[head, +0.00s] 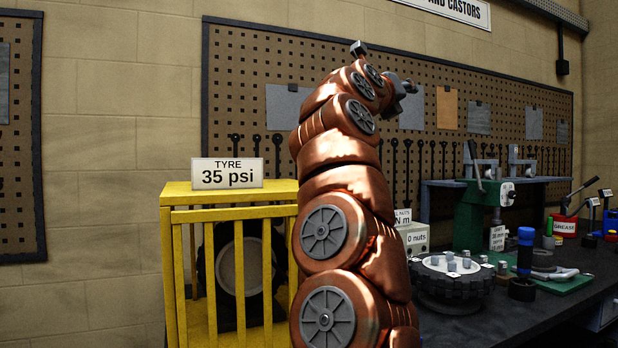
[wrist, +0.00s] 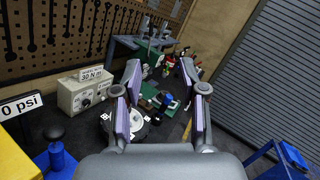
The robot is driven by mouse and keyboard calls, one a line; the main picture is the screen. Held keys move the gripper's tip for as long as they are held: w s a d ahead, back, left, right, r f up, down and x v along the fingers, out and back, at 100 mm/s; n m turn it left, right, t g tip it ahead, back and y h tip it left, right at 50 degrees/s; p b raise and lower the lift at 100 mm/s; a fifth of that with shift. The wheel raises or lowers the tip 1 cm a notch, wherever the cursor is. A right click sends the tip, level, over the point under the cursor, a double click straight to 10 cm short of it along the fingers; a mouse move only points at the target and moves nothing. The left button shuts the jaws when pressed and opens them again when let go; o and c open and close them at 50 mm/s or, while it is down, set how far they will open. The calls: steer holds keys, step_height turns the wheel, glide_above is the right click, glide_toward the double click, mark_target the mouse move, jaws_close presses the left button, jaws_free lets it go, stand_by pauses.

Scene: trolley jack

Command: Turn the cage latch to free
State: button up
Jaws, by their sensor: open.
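The yellow cage (head: 182,190) stands at left of centre in the head view, with a dark tyre (head: 217,290) and its pale wheel behind the bars. I cannot make out the cage latch in either view; my arm covers the cage's right side. A yellow surface, perhaps the cage top (wrist: 15,148), shows at the lower left of the wrist view. My gripper (wrist: 161,68) is open and empty, with its two fingers apart, pointing over the bench.
A blue post with a black knob (wrist: 55,145) stands near the yellow surface. A shutter (wrist: 270,80) is at right.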

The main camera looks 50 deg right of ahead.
steer(key=w+a+f+t+y, duration=0.1)
steer(key=w+a+f+y, duration=0.1)
steer(key=w+a+f, duration=0.2)
steer(key=w+a+f+t+y, duration=0.1)
steer(key=w+a+f+y, duration=0.2)
steer(key=w+a+f, duration=0.2)
steer(key=w+a+f+t+y, duration=0.2)
steer(key=w+a+f, duration=0.2)
steer(key=w, duration=0.3)
steer(key=shift+a+f+m+y+b, duration=0.3)
steer(key=shift+f+m+y, duration=0.1)
steer(key=shift+f, duration=0.2)
steer(key=shift+p+x, duration=0.3)
steer(key=shift+x, duration=3.6)
steer(key=shift+c, duration=0.2)
jaws_close()
